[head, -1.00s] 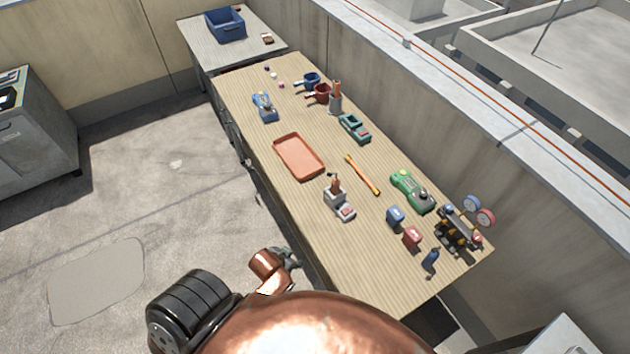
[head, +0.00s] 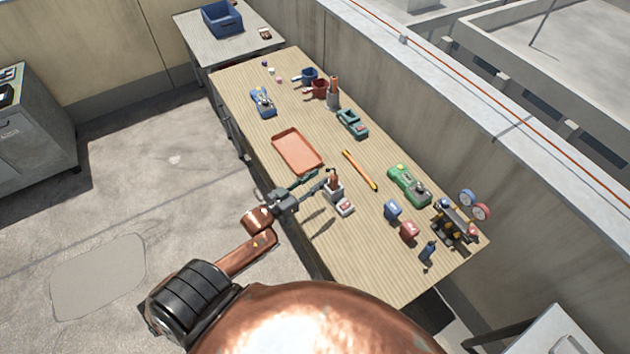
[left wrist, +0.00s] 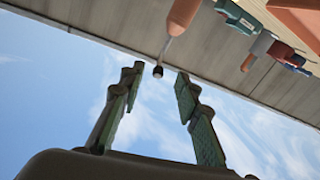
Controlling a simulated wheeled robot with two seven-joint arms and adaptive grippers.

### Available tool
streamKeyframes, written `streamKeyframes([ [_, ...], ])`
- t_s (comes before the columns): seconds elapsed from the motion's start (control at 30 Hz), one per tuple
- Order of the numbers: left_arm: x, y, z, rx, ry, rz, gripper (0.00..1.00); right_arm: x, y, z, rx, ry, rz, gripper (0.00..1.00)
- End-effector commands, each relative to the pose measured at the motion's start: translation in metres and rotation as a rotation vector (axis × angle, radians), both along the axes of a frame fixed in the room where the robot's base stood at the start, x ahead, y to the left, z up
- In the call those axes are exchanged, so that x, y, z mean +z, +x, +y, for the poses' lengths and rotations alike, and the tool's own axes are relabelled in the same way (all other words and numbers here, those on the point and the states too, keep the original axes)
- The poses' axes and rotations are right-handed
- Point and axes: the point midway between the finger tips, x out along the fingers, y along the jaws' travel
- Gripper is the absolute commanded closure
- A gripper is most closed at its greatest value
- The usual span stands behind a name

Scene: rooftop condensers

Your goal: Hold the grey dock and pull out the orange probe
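The grey dock (head: 336,192) stands near the left edge of the wooden bench, with a red patch on its front part. The orange probe (head: 334,180) stands upright in it. In the left wrist view the probe's orange handle (left wrist: 183,15) is at the top, with a thin stem ending in a dark tip. My left gripper (head: 322,179) is open and empty, its fingers pointing at the probe from the left. In the left wrist view its fingertips (left wrist: 157,76) lie on either side of the dark tip. Contact cannot be told. The dock is out of the left wrist view. My right gripper is not in view.
An orange tray (head: 297,151) lies just behind the left gripper. The front left bench surface is clear.

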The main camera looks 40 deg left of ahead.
Motion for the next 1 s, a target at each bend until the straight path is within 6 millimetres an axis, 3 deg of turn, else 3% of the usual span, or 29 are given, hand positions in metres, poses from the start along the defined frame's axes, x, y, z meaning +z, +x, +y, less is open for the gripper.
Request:
streamKeyframes([
  [0.3, 0.002, 0.045, -0.011, -0.001, 0.001, -0.002, 0.70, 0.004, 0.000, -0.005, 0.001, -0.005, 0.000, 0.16],
  [0.5, 0.000, 0.065, -0.015, -0.001, 0.001, 0.001, 0.70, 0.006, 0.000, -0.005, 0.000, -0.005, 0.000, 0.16],
  [0.87, 0.000, 0.070, -0.017, -0.001, 0.001, 0.001, 0.70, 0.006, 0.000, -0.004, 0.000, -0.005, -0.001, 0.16],
  [1.0, 0.000, 0.070, -0.017, -0.001, 0.001, 0.001, 0.79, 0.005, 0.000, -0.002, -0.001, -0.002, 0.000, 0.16],
])
